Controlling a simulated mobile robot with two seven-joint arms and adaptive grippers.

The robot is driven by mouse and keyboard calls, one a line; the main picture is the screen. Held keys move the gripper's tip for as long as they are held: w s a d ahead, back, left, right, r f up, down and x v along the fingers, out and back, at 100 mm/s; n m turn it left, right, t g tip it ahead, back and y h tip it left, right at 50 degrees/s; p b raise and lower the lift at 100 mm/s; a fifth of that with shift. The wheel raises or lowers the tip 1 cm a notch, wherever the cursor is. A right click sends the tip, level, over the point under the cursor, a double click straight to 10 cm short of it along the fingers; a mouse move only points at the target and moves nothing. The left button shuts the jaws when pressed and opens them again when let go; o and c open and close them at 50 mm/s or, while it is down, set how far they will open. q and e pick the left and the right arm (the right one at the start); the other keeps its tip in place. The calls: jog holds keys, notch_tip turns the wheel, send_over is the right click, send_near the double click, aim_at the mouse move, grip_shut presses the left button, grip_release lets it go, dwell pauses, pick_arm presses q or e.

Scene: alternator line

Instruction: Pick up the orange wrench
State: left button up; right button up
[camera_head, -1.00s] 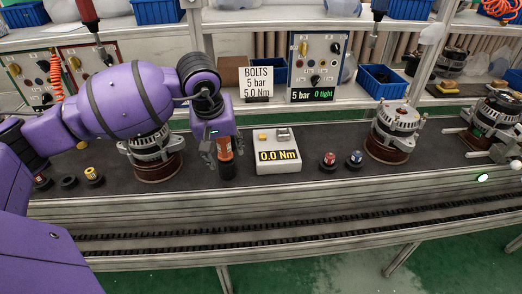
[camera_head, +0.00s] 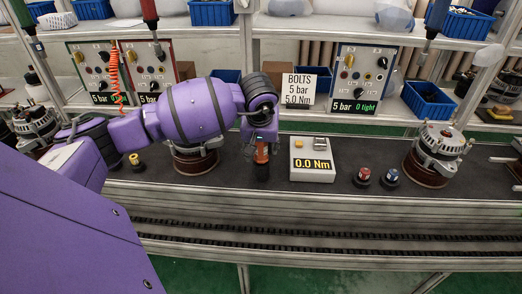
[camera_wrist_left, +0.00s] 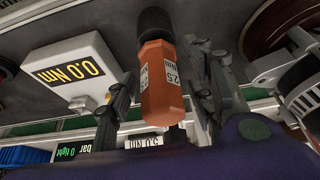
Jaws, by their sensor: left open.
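The orange wrench (camera_head: 261,153) stands upright on the dark conveyor top, in a dark base, left of the white torque meter. In the left wrist view the orange wrench (camera_wrist_left: 161,80) shows a white label reading 2.5 Nm. My left gripper (camera_head: 260,148) is over it from above, with fingers on either side. In the left wrist view my left gripper (camera_wrist_left: 160,100) is open, one finger left of the wrench and one right, with a visible gap on the left. My right gripper is not in view.
The white torque meter (camera_head: 312,175) reads 0.0 Nm, close to the right of the wrench. Red (camera_head: 364,174) and blue (camera_head: 392,176) capped pieces stand farther right, then an alternator (camera_head: 438,148). Another alternator (camera_head: 194,158) stands left, partly behind my arm. A bolts sign (camera_head: 299,87) stands behind.

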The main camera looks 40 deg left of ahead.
pick_arm(q)
jog(key=c, duration=1.2)
jog(key=shift+r, duration=0.1)
notch_tip(320, 180, up, 10)
jog(key=shift+f+b, duration=0.1)
jog(key=shift+b, duration=0.35)
